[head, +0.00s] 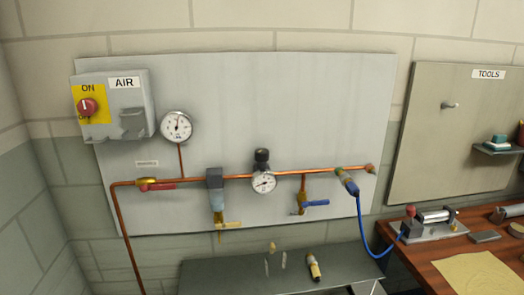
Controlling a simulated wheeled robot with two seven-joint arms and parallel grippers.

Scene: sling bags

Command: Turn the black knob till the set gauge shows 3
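The black knob (262,155) sits on top of the regulator on the copper pipe, near the middle of the grey wall panel. A small round white gauge (263,183) is just below the knob; its dial is too small to read surely. A larger round gauge (177,126) stands higher up at the left on its own copper stem, and its needle points roughly upward. I cannot read a label that tells which is the set gauge. Neither of my grippers shows in the head view, and nothing touches the knob.
A grey AIR box with a red switch (87,107) is at upper left. A red-handled valve (160,185), a filter (216,190) and a blue-handled valve (315,203) line the pipe. A blue hose (361,225) runs to the wooden bench (420,262). A grey shelf (215,275) lies below.

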